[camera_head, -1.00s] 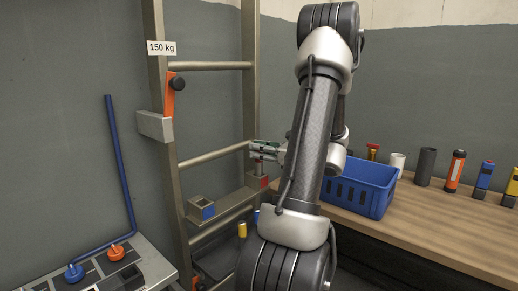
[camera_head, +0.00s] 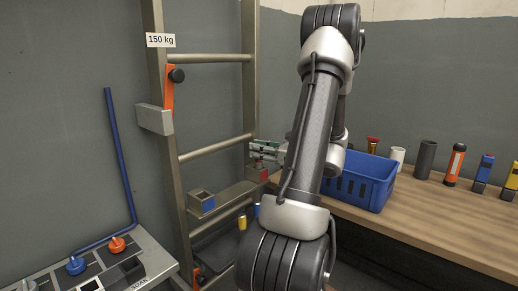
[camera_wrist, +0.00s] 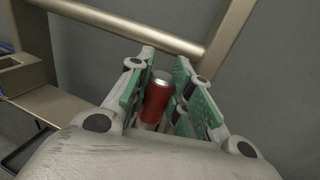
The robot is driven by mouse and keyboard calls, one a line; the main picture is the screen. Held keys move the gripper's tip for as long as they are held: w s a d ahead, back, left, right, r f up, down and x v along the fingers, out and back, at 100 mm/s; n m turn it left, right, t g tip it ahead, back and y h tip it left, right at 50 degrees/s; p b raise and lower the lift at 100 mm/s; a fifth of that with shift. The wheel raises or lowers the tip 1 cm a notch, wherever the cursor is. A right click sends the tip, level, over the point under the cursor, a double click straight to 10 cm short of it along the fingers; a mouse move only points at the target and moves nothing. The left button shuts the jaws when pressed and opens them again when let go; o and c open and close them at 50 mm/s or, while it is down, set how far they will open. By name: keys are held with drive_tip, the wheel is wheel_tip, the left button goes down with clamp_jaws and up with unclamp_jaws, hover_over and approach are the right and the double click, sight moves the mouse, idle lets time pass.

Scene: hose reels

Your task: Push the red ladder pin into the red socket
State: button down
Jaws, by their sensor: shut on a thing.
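In the wrist view, my gripper (camera_wrist: 160,88) is shut on the red pin (camera_wrist: 156,103), a red cylinder with a silver end. The pin stands between the green finger pads. Its lower part is hidden by the gripper body. The socket does not show clearly in the wrist view, so I cannot tell whether the pin touches it.
A yellow peg (camera_head: 242,223) is lower down. A blue basket (camera_head: 362,184) stands on the wooden bench (camera_head: 425,225) at right. A grey panel (camera_head: 150,262) with knobs is at lower left.

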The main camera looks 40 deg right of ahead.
drive_tip(key=shift+f, duration=0.1)
drive_tip(key=c, duration=1.2)
unclamp_jaws()
drive_tip(key=v, duration=1.2)
